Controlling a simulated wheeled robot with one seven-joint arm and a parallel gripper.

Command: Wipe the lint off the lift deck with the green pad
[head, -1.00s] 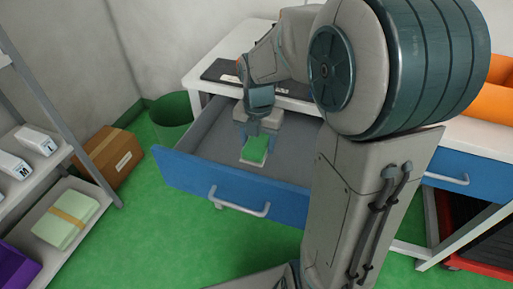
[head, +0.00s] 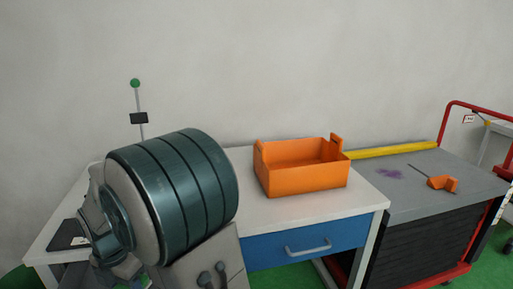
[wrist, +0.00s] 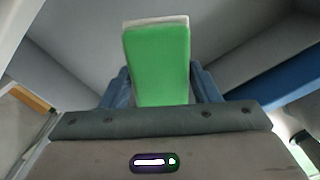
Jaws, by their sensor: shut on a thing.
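The lift deck (head: 422,190) is the grey top of a red-framed cart at the right in the head view. A purple fuzzy patch (head: 390,174), which looks like the lint, lies on it. The green pad (wrist: 157,50) is in the wrist view, with a pale layer along its far edge. My gripper (wrist: 158,88) is shut on the pad, with a blue finger on each side. In the wrist view, grey drawer walls surround the pad. The gripper and pad are not visible in the head view now.
An orange tool (head: 442,184) with a thin dark rod lies on the deck near the patch. A yellow bar (head: 395,149) runs along its back edge. An orange open bin (head: 303,172) stands on the white bench (head: 250,213), left of the deck. A blue drawer front (wrist: 275,80) shows in the wrist view.

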